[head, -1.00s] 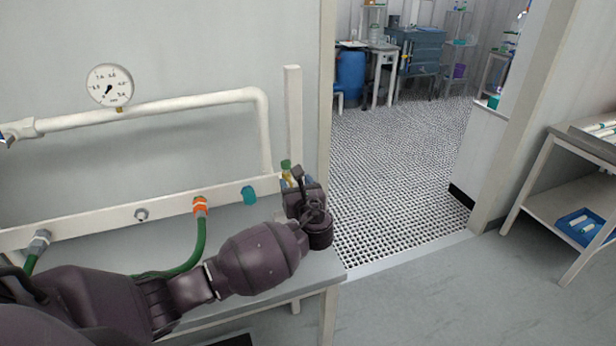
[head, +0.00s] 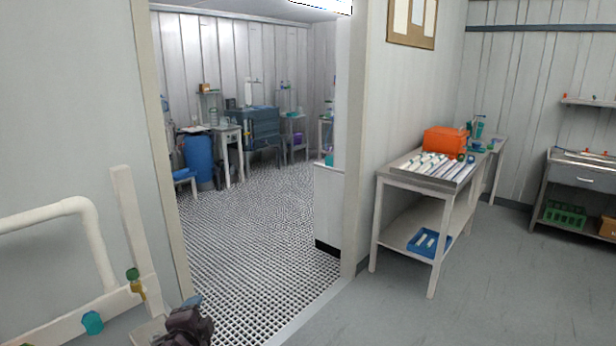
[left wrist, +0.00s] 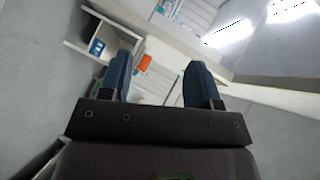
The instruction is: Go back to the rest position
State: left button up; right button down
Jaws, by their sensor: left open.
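My left gripper (left wrist: 160,85) is open in the left wrist view, with its two blue fingers apart and nothing between them in the grip. In the head view part of my left arm and wrist (head: 185,326) shows at the bottom edge, beside the end of the pipe rail. The left fingertips are mostly hidden there. My right gripper does not show in either view.
A white pipe (head: 75,207) and a rail with a teal fitting (head: 92,322) are at the left. An open doorway leads to a grated floor (head: 250,215). A white table (head: 402,178) with white tubes and an orange box (head: 445,140) stands at the right. The grey floor in front is clear.

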pick_arm(q)
jog(key=s+a+f+n+g, duration=0.1)
jog(key=s+f+n, duration=0.5)
jog(key=s, duration=0.9)
jog(key=s+a+f+n+g+b, duration=0.1)
jog(key=s+a+f+n+g, duration=0.1)
jog(key=s+f+n, duration=0.5)
jog(key=s+f, duration=0.5)
jog(key=s, duration=0.3)
jog(key=shift+a+h+b, duration=0.15)
jog(key=shift+h+b, duration=0.15)
jog(key=shift+h, duration=0.1)
jog(key=shift+c, duration=1.2)
jog(key=shift+s+a, duration=0.1)
jog(key=shift+a, duration=0.05)
jog(key=shift+c, duration=0.2)
